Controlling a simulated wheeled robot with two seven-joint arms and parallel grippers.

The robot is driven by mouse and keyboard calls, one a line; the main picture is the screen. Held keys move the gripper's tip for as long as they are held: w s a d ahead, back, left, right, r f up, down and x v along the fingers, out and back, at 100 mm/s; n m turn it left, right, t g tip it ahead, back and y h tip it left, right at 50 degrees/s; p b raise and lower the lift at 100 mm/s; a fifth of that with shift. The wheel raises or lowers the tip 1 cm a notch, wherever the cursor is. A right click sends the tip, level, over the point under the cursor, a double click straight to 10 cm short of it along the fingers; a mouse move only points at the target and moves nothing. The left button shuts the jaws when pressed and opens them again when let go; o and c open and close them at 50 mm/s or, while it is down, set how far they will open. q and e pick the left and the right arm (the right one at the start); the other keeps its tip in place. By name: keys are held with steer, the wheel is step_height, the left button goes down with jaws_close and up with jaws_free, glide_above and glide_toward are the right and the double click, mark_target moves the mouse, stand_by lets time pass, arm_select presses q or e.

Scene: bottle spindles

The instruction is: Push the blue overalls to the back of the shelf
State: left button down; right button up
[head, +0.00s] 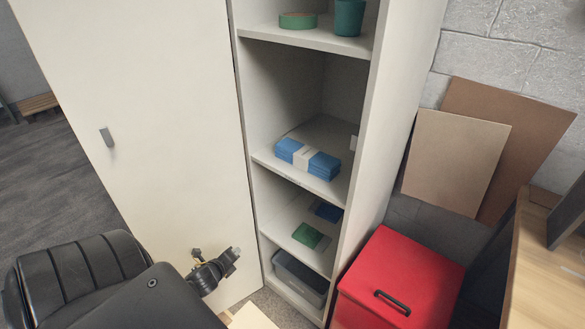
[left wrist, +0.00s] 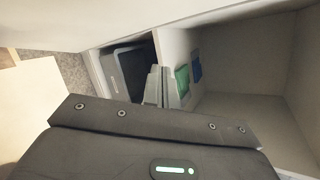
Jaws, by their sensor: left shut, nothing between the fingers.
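The blue overalls (head: 322,165) are a folded blue bundle with a pale band around the middle. In the head view they lie near the front edge of the middle shelf (head: 328,131), with bare shelf behind them. My left gripper (head: 234,252) is shut and empty, in front of the cabinet, lower than the overalls and to their left, well apart from them. Its closed fingers also show in the left wrist view (left wrist: 164,88), where the overalls cannot be made out. My right gripper is in neither view.
A green packet (head: 308,235) and a dark blue one (head: 328,212) lie on the shelf below, with a grey bin (head: 300,278) underneath. A green tape roll (head: 298,21) and green cup (head: 348,17) stand above.

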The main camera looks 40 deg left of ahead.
arm_select(q)
steer(key=w+d+r+m+t+h, duration=0.1)
steer(key=w+r+m+t, duration=0.2)
steer(key=r, duration=0.6)
steer(key=w+d+r+m+t+h, duration=0.1)
steer(key=w+d+r+m, duration=0.15)
steer(key=r+m, duration=0.45)
steer(key=m+t+h, duration=0.3)
steer(key=m, duration=0.3)
glide_toward(299, 160)
steer(key=shift+n+y, duration=0.3)
steer(key=w, duration=0.1)
steer(key=w+p, duration=0.1)
steer(key=w, duration=0.1)
steer(key=w+p, duration=0.1)
steer(key=w, duration=0.1)
steer(key=shift+w+d+r, duration=0.1)
steer(key=shift+d+r, duration=0.1)
steer(key=shift+r, duration=0.15)
steer(key=shift+w+f+p, duration=0.15)
steer(key=shift+w+p, duration=0.2)
steer(key=shift+w, duration=0.45)
steer(key=shift+a, duration=0.1)
